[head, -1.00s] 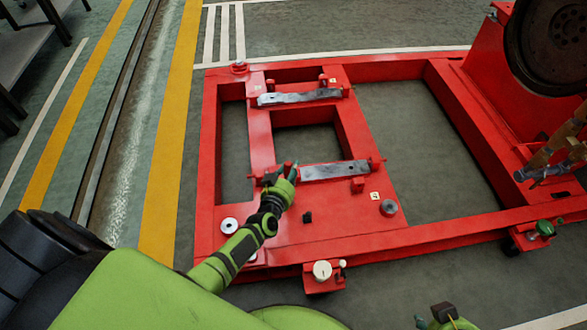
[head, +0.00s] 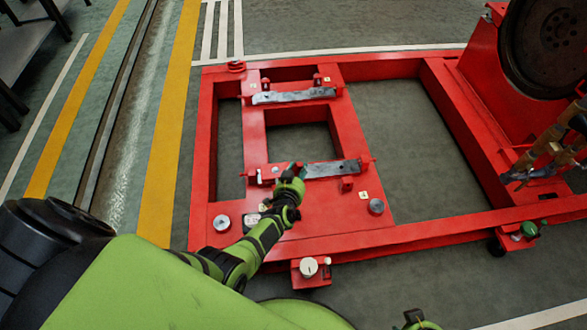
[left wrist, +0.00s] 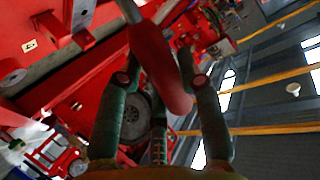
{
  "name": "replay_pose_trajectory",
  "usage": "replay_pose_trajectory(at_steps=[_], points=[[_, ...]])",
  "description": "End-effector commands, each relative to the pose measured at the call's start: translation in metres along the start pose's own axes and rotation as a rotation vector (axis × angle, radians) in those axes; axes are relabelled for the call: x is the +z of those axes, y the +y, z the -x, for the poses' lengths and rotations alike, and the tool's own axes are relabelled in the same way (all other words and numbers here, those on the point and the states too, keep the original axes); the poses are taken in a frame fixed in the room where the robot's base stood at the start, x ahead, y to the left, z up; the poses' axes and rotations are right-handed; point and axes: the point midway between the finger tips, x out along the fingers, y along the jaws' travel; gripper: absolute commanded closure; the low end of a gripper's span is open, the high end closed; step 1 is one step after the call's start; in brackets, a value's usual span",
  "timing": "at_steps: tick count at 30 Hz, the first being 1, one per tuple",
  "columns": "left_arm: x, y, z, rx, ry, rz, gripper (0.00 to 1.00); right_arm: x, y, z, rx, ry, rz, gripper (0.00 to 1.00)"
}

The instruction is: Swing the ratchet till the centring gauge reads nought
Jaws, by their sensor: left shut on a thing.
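My left gripper (head: 294,176) is over the near cross plate of the red frame. In the left wrist view its green fingers (left wrist: 160,95) are shut on a red handle (left wrist: 158,62) with a grey shaft, which looks like the ratchet. The ratchet's working end cannot be made out. A white round face (head: 308,266) on a red bracket at the frame's front edge may be the centring gauge; no reading is legible. A green and black part (head: 415,318) at the bottom edge may be my right gripper; its jaws cannot be made out.
The red base frame (head: 410,236) fills the middle, with two grey metal bars (head: 294,95) (head: 332,169) across it. A grey round pad (head: 376,206) sits right of my gripper. A big dark flywheel (head: 555,45) stands at the upper right. Open floor lies left.

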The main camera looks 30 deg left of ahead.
Motion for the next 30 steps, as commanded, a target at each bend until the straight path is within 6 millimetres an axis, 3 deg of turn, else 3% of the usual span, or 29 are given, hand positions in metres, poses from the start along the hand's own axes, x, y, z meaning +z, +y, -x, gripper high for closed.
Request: replay_pose_trajectory(at_steps=[21, 22, 24, 30], points=[[-0.0020, 0.0084, -0.0061, -0.017, -0.025, -0.056, 1.00, 0.0038, -0.0009, -0.0084, -0.001, -0.004, 0.001, 0.60], [-0.0020, 0.0084, -0.0061, -0.017, -0.025, -0.056, 0.60, 0.0038, -0.0009, -0.0084, -0.001, -0.004, 0.001, 0.60], [-0.0019, 0.0083, -0.0061, -0.017, -0.025, -0.056, 0.38, 0.0038, -0.0009, -0.0084, -0.001, -0.004, 0.001, 0.60], [-0.0011, 0.0090, -0.0056, -0.016, -0.026, -0.055, 0.38, 0.0038, -0.0010, -0.0083, -0.002, -0.004, 0.001, 0.60]])
